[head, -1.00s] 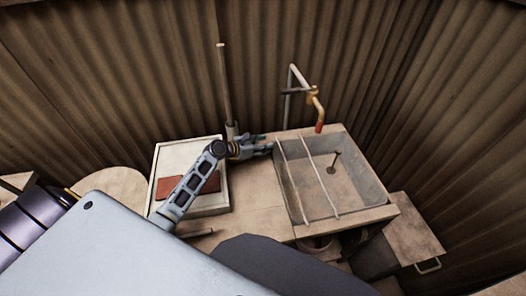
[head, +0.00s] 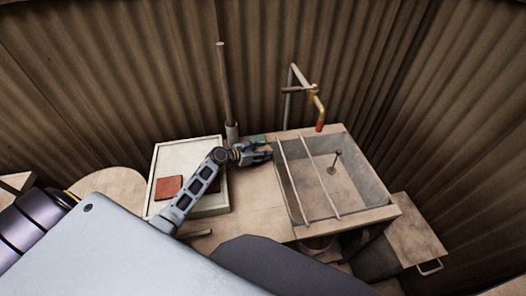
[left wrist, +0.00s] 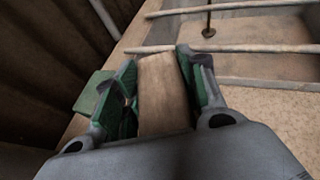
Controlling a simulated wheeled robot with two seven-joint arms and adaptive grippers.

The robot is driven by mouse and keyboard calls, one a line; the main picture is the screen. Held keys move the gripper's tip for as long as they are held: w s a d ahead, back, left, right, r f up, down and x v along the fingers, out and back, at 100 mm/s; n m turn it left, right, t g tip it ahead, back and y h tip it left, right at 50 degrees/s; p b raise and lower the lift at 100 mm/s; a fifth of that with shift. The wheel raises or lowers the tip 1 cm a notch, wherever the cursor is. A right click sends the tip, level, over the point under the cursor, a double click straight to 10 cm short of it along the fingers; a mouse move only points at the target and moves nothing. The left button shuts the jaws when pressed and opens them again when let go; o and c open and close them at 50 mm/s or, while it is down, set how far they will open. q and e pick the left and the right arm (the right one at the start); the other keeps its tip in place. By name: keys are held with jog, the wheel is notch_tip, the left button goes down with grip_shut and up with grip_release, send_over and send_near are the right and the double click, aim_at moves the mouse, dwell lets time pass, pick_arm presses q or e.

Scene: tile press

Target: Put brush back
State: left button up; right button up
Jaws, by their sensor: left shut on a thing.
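My left gripper (head: 262,151) is over the back of the counter, by the left rim of the sink. In the left wrist view my left gripper (left wrist: 163,72) is shut on a flat wooden piece (left wrist: 164,95), which looks like the brush's wooden body. It sits between the two green finger pads. No bristles show, and the piece is too small to make out in the head view. My right gripper is not in view.
The grey sink (head: 366,177) has two pale rods (head: 320,175) across it and a tap (head: 318,106) behind. A green block (left wrist: 92,91) lies left of the gripper. A pale tray (head: 162,157) with reddish tiles (head: 168,187) is at left. An upright pole (head: 223,85) stands behind.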

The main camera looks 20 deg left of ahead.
pick_arm(q)
jog(key=shift+f, duration=0.1)
jog(key=o, duration=0.7)
jog(key=shift+o, duration=1.7)
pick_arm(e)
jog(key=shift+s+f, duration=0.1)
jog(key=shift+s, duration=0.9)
